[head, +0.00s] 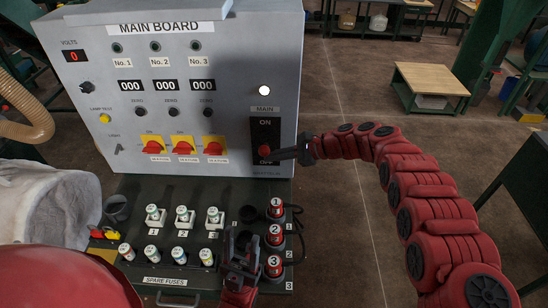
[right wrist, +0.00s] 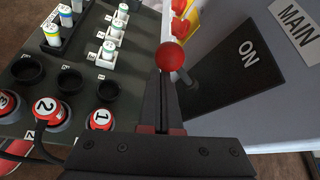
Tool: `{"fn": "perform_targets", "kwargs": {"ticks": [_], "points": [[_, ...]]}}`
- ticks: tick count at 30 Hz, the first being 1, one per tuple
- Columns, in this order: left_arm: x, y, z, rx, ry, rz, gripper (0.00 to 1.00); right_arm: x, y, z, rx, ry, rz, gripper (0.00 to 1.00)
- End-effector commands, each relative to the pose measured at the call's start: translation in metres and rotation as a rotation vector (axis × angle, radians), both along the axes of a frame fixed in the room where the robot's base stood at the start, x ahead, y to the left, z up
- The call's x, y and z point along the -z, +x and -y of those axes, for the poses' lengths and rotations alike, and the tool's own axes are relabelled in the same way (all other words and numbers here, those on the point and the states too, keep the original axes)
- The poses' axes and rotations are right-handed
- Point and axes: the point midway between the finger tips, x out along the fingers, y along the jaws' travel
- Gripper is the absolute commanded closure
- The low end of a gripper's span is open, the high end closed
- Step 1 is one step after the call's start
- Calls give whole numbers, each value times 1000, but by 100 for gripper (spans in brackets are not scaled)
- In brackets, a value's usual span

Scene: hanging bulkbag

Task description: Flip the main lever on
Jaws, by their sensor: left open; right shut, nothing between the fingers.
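The main lever (head: 265,151) has a red ball knob and sits on a black plate (head: 265,135) marked ON at the top and OFF at the bottom. The knob is low on the plate, near OFF. In the right wrist view the red knob (right wrist: 171,55) is just beyond my right fingertips, with its grey shaft partly beside them. My right gripper (head: 278,155) is shut and empty, right beside the knob; it also shows in the wrist view (right wrist: 166,85). I cannot tell whether it touches the lever. My left gripper (head: 240,250) is open and empty over the lower panel.
The grey main board (head: 230,80) carries dials, counters and red-yellow switches (head: 182,147). A white lamp (head: 264,90) glows above MAIN. Below are spare fuses (head: 165,253), fuse holders (head: 183,215) and red numbered plugs (head: 275,208). Floor to the right is open, with a low wooden table (head: 430,80) beyond.

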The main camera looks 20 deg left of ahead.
Motion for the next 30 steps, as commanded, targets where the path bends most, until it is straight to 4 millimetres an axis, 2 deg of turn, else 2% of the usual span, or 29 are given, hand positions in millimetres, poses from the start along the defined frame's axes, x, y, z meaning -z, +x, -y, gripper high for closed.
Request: {"fn": "perform_targets", "kwargs": {"ticks": [22, 26, 30], "points": [[-2, 0, 0, 0, 0, 0, 50, -3, 1, 1, 1, -1, -1, 100], [-4, 0, 0, 0, 0, 0, 50, -10, 5, 12, 2, -1, 1, 100], [-6, 0, 0, 0, 0, 0, 50, -23, 12, 35, 1, -1, -1, 100]]}}
